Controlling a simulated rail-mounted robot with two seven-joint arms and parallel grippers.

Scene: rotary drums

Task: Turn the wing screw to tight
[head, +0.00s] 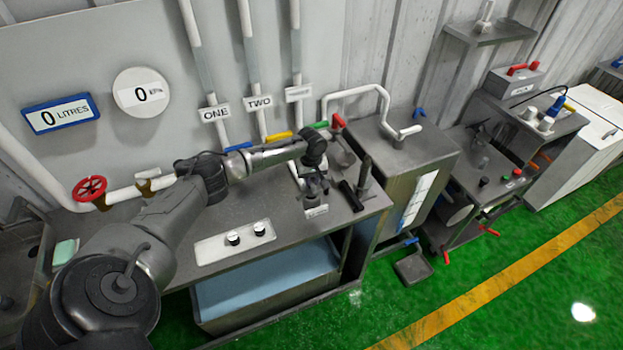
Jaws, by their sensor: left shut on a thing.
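My left arm reaches in from the left across the steel bench. My left gripper (315,190) points down at the bench's right part, just behind a small white label (316,211). It is shut on a small dark part there, which I take to be the wing screw. The fingers hide most of it, so its wings, its angle and the label's wording cannot be made out. My right gripper is not in view.
A black-handled lever (351,195) and an upright post (364,172) stand close to the right of the gripper. A panel with two knobs (235,243) lies at the bench's front. Pipes with coloured handles and a red handwheel (89,189) run behind. A steel tank (405,155) stands at right.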

